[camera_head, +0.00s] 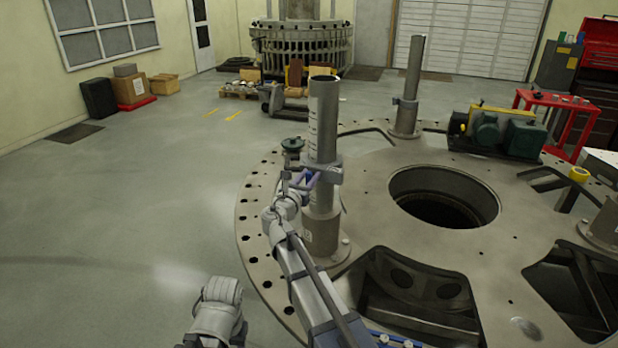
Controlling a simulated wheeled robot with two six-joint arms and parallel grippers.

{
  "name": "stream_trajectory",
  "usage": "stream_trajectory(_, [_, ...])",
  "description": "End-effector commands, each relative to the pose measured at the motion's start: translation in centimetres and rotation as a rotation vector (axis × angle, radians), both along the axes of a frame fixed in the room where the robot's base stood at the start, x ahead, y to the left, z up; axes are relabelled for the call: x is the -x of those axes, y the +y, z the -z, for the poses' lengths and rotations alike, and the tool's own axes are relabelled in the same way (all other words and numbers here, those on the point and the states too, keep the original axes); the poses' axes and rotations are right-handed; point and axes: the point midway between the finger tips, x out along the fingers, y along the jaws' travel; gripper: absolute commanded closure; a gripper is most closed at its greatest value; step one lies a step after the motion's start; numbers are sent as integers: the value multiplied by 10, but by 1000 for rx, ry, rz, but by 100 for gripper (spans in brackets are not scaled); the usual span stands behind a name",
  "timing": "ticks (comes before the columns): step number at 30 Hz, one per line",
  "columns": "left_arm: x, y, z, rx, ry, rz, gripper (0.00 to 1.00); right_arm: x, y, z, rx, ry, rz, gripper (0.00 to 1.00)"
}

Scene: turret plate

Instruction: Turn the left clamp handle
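The left post (323,120) is a grey upright tube on the turret plate (262,225). A clamp (328,172) sits around it at mid-height. A dark green round handle (292,144) is at the clamp's left side. My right gripper (307,181) is just below the handle, close to the clamp and in front of the post. It is small here, so I cannot tell whether it touches the clamp or is open or shut. A white part of my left arm (218,308) shows at the bottom; its gripper is out of view.
A large round hole (443,197) and dark cut-outs (410,295) open in the plate. Another post with a clamp (408,90) stands behind. A green motor unit (497,131) is at the right. The floor at left is clear.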

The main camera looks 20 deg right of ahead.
Motion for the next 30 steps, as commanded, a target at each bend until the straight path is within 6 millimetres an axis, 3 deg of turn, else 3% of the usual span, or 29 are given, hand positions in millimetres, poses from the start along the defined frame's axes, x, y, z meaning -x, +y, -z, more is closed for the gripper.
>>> stream_trajectory(1, [0, 0, 0, 0, 0, 0, 47, 0, 0, 0, 0, 0, 0, 70])
stream_trajectory(9, [0, 0, 0, 0, 0, 0, 47, 0, 0, 0, 0, 0, 0, 100])
stream_trajectory(30, [0, 0, 0, 0, 0, 0, 47, 1, -1, 0, -81, -63, 0, 100])
